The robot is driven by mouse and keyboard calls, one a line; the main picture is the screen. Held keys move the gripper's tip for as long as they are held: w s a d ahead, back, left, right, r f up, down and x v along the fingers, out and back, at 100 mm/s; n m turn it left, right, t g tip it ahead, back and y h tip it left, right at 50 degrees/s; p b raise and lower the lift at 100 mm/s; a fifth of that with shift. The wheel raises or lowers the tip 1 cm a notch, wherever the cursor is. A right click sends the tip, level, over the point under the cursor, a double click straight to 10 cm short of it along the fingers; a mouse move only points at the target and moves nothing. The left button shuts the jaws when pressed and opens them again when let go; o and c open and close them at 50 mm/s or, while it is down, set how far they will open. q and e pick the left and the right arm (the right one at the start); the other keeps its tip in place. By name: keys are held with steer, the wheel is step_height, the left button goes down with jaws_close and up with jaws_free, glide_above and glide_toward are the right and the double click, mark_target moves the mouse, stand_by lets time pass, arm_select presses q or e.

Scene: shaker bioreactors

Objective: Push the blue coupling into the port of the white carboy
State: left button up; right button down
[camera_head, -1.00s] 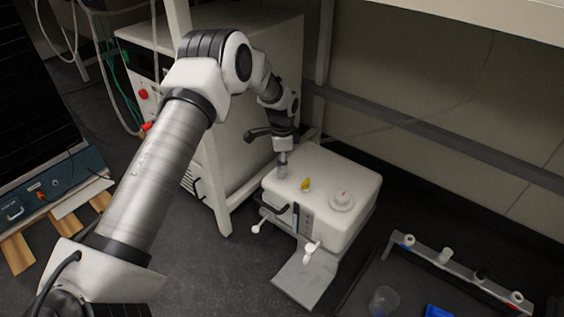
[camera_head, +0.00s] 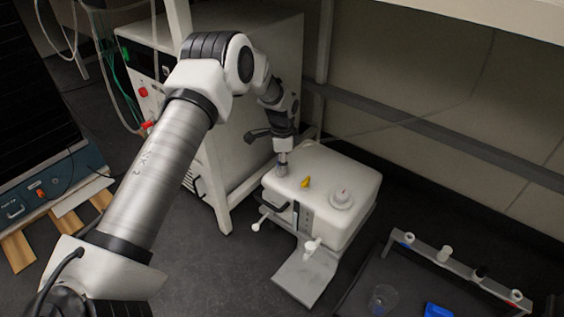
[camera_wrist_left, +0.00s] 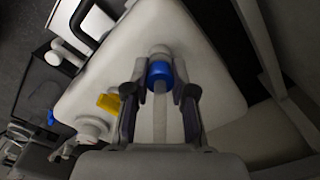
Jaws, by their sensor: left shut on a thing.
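The white carboy (camera_head: 335,185) stands on a grey stand right of centre in the head view. It also fills much of the left wrist view (camera_wrist_left: 120,65). My left gripper (camera_head: 283,165) points down over the carboy's far left corner. In the left wrist view its two fingers (camera_wrist_left: 160,90) are shut on the blue coupling (camera_wrist_left: 159,72), with a pale tube running back between them. The coupling is lined up with a round white port (camera_wrist_left: 159,52) on the carboy's top and appears to be at it. I cannot tell how far in it sits. My right gripper is not in view.
A large beige cabinet (camera_head: 230,110) stands close behind my left arm. A rack with several small caps (camera_head: 445,254) is at the lower right.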

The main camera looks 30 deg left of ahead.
arm_select(q)
steer(key=o, duration=1)
step_height(320, 180, up, 12)
steer(key=shift+f, duration=0.1)
